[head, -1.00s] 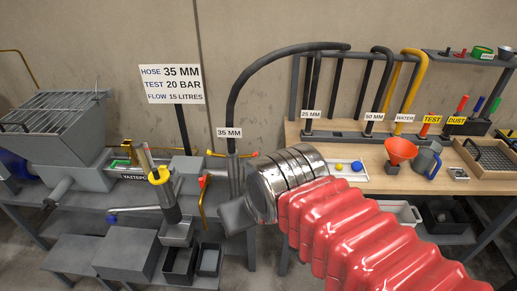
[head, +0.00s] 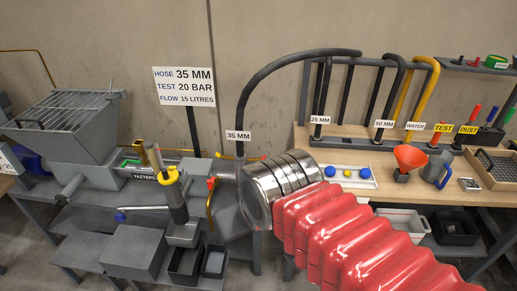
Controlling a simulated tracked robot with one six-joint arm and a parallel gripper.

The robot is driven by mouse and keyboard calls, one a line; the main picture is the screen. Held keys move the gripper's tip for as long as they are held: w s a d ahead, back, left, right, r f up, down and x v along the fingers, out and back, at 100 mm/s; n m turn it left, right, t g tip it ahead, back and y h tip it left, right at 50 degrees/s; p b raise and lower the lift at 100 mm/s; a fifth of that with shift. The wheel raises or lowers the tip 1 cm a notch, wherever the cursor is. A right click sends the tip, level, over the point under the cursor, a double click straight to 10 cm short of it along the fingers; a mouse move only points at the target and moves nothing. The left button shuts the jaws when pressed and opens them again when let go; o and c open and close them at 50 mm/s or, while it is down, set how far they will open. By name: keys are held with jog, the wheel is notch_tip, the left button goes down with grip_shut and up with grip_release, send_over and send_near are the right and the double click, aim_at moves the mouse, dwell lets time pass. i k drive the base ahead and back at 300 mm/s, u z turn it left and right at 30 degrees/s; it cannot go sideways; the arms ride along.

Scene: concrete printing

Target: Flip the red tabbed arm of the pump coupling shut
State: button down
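The pump coupling is mostly hidden behind my arm's metal collar. The black hose (head: 262,80) labelled 35 MM comes down to the coupling. The grey pump (head: 100,172) with its grated hopper (head: 62,122) stands to the left. My red-sleeved arm reaches in from the lower right. My gripper is hidden behind the metal collar, so its fingers and any contact do not show.
A sign (head: 186,88) stands behind the pump. On the right, a wooden bench (head: 405,188) holds a tray (head: 365,184) with blue and yellow balls, an orange funnel (head: 410,156), a jug (head: 436,168) and a hose rack.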

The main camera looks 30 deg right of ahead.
aim_at(250, 159)
jog(key=i, duration=1)
